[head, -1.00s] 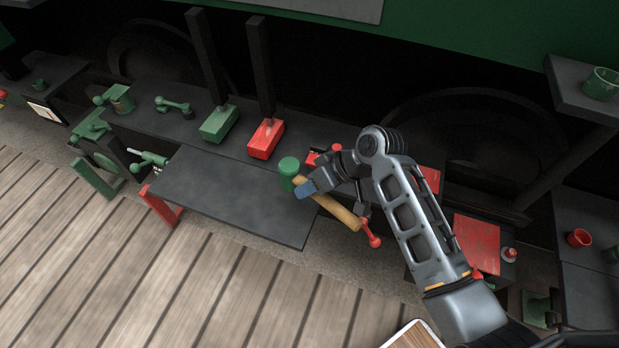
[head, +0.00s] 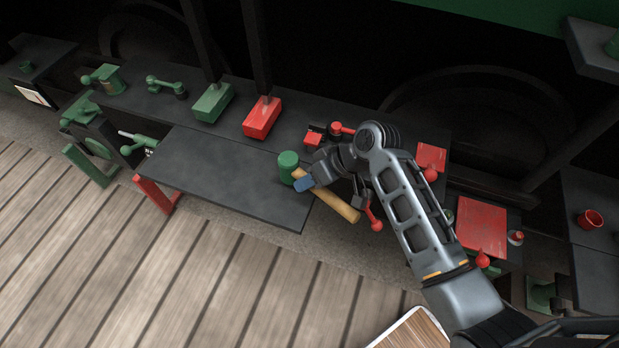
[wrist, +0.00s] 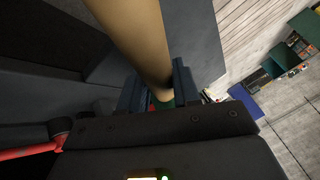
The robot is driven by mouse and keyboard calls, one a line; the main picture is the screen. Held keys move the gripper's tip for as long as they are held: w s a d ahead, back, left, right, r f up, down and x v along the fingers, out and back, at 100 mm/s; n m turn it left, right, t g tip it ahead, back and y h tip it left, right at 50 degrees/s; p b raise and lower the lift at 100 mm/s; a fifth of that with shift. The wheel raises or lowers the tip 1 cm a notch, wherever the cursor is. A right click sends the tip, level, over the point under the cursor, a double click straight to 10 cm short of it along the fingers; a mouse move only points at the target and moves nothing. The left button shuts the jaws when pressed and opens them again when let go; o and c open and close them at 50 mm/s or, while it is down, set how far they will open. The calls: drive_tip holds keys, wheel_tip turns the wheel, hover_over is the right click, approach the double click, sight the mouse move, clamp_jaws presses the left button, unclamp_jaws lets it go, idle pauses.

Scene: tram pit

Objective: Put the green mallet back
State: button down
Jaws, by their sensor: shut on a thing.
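The green mallet has a green cylindrical head (head: 287,167) and a tan wooden handle (head: 337,204). My gripper (head: 306,183) is shut on the handle close to the head. The handle slants down to the right, past the right end of the dark grey bench top. In the wrist view, the handle (wrist: 135,38) runs between the two fingers of my gripper (wrist: 158,88), and a bit of green shows behind them. The mallet appears to be above the bench; the exact gap cannot be told.
A bare dark grey bench top (head: 220,185) lies left of the mallet. Behind it, a green block (head: 212,103) and a red block (head: 262,118) have tall dark bars. Red items (head: 325,133) lie close behind my gripper. A red plate (head: 482,226) lies at right.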

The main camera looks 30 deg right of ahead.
drive_tip(key=shift+f+b, duration=0.35)
drive_tip(key=shift+f, duration=0.2)
drive_tip(key=c, duration=0.7)
unclamp_jaws()
drive_tip(key=shift+c, duration=0.2)
drive_tip(key=shift+f, duration=0.1)
drive_tip(key=v, duration=0.8)
